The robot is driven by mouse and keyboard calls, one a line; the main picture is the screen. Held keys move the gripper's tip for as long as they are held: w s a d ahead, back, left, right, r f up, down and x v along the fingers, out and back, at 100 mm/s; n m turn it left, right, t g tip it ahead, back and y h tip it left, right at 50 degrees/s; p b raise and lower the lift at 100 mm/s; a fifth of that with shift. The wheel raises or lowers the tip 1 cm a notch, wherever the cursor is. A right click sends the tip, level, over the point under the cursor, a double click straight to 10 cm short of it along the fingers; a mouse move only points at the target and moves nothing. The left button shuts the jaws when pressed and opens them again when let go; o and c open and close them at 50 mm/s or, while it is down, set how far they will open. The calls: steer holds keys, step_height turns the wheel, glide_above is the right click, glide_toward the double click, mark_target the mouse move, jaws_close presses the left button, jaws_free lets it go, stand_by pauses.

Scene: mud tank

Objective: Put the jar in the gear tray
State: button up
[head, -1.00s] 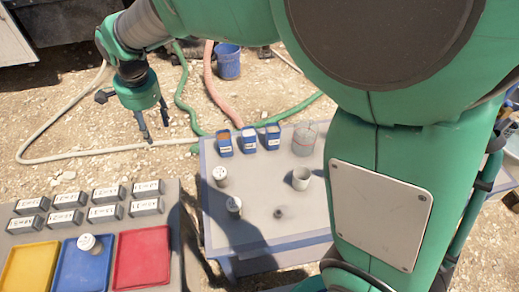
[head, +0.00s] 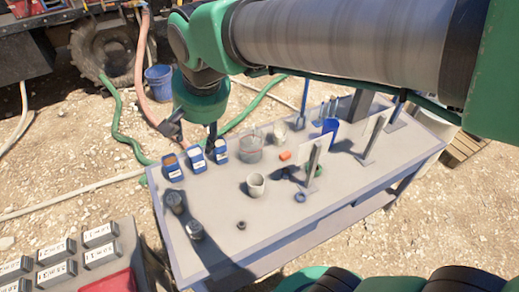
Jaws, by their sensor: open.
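Two small jars stand on the grey table (head: 285,215) at its left end, in the arm's shadow: one farther back (head: 175,201) and one nearer (head: 194,230). I cannot tell which jar the task means. A red tray (head: 110,283) shows only in part at the bottom left; no tray is readable as the gear tray. My gripper (head: 191,135) is open and points down, with nothing seen between its fingers. In the picture it overlaps the table's back left area, by the blue bins and above the jars.
Several small blue bins (head: 196,160) line the table's back left. A clear beaker (head: 250,149), a white cup (head: 256,186) and upright posts (head: 313,163) stand farther right. Grey labelled blocks (head: 55,275) sit at the lower left. The table's front middle is mostly clear.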

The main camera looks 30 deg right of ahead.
steer(key=s+d+f+n+t+h, duration=0.1)
steer(key=s+d+f+n, duration=0.1)
steer(key=s+d, duration=0.9)
steer(key=s+n, duration=0.1)
steer(key=s, duration=0.1)
steer(key=shift+s+f, duration=0.3)
steer(key=shift+s, duration=0.05)
steer(key=shift+f, duration=0.1)
step_height(320, 180, down, 6)
steer(key=b, duration=0.6)
steer(key=shift+f, duration=0.15)
